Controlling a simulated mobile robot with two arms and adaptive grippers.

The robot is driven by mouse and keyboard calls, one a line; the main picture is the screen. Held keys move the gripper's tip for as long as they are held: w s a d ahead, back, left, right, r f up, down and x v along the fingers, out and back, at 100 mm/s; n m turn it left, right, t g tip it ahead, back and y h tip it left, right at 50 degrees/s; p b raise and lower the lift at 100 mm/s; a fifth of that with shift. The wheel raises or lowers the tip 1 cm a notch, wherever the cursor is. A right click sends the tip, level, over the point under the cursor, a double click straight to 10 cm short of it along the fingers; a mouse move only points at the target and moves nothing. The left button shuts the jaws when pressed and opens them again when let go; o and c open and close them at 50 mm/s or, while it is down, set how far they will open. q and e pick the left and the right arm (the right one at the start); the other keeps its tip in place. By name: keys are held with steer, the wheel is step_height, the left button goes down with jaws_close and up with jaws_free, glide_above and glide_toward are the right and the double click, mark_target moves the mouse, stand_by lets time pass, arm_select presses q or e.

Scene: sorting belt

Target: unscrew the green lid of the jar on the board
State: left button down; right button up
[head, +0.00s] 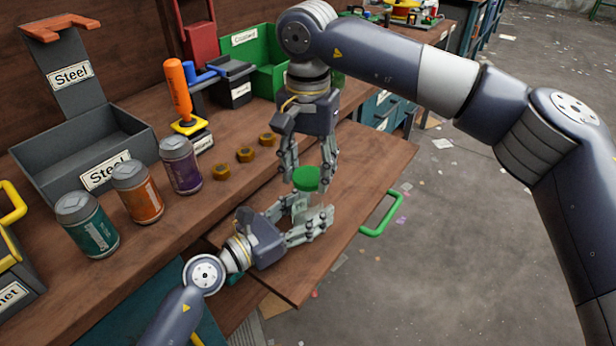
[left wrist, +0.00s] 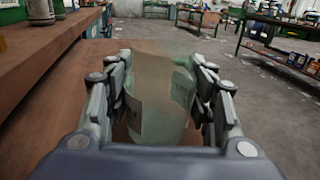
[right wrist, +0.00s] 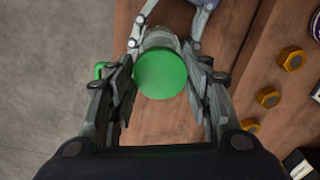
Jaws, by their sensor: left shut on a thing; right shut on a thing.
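The clear jar (head: 300,207) stands at the pull-out board, between the fingers of my left gripper (head: 312,226), which is shut on it from the side. In the left wrist view the see-through jar (left wrist: 160,98) fills the space between the fingers, and no green lid shows on its top. The green lid (head: 306,179) is above the jar, in my right gripper (head: 309,172), which points down and is shut on it. In the right wrist view the lid (right wrist: 161,74) hides part of the jar. The head view does not show clearly whether lid and jar touch.
The board (head: 360,185) has a green handle (head: 381,214) and clear room around the jar. On the bench are several brass nuts (head: 245,155), an orange can (head: 137,190), a teal can (head: 87,224), a purple can (head: 180,164) and a grey Steel bin (head: 126,145).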

arm_select(q)
steer(key=c, duration=0.6)
jaws_free()
steer(key=shift+c, duration=0.2)
